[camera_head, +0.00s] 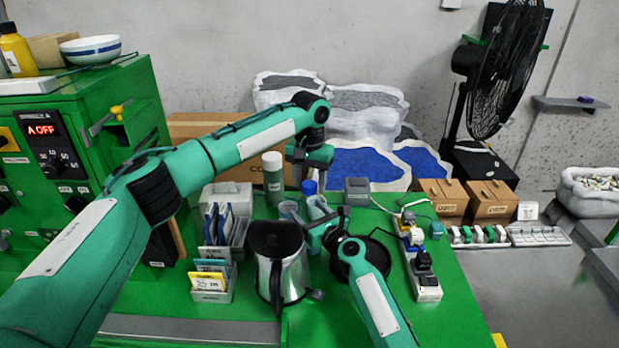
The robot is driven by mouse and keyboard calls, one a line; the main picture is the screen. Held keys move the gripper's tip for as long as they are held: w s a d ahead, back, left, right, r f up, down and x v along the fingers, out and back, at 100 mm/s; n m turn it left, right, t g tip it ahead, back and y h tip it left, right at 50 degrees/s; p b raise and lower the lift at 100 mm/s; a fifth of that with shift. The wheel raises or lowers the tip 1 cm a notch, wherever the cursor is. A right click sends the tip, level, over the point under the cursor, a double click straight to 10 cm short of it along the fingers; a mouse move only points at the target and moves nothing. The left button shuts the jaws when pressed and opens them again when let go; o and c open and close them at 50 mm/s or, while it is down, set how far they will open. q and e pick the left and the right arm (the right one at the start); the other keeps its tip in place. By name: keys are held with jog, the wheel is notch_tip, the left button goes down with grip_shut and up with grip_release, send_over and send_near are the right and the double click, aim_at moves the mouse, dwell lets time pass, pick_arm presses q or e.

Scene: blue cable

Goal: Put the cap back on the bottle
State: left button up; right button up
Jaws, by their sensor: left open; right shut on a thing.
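A blue cap (309,187) shows at the top of a pale bluish bottle (317,208) in the head view. The cap looks upright at the bottle's mouth, but I cannot tell whether it is seated. My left gripper (301,176) points down just above and beside the cap. It is open, and its fingertips are small and partly hidden. My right gripper (322,221) is shut on the bottle from the front right and partly covers its lower part.
A steel kettle (292,276) stands close in front of the bottle. A power strip (424,270) lies at the right. Card holders (211,292) stand left of the kettle.

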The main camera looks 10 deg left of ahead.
pick_arm(q)
jog(key=c, duration=1)
jog(key=o, duration=1.2)
jog(key=shift+r, duration=0.1)
notch_tip(320, 180, up, 12)
jog(key=shift+f, duration=0.1)
pick_arm(e)
jog(key=o, duration=2)
jog(key=shift+c, duration=0.2)
